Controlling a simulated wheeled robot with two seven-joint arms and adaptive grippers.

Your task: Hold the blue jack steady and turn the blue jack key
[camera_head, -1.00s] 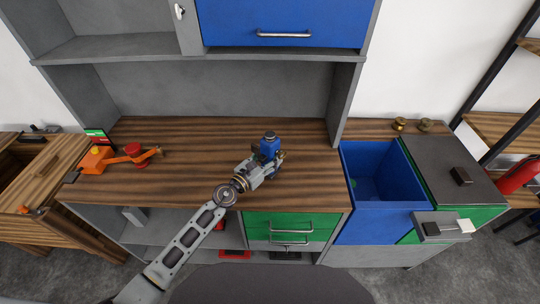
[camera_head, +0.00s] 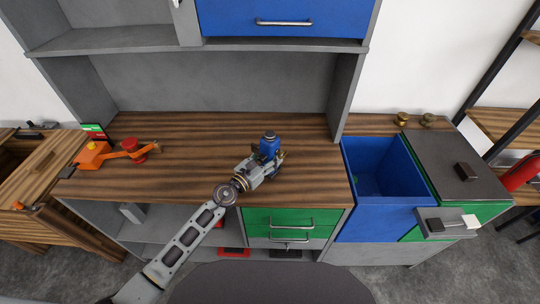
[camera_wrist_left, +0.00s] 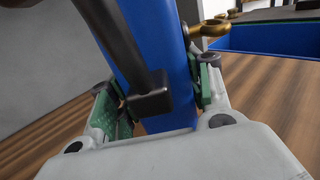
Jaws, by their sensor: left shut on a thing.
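The blue jack (camera_head: 269,147) stands upright on the wooden worktop, near its front edge. My left gripper (camera_head: 264,165) is shut on its body from the front. In the left wrist view the jack's blue body (camera_wrist_left: 160,35) rises between the two green-padded fingers (camera_wrist_left: 160,105). A dark bar with a square end crosses in front of it. A brass-coloured key (camera_wrist_left: 212,28) sticks out to the right of the body, with no finger on it. My right gripper is not in view.
An orange device with a red part (camera_head: 115,152) sits at the left of the worktop (camera_head: 200,150). An open blue bin (camera_head: 348,168) is to the right. A grey shelf unit stands behind. The worktop around the jack is largely clear.

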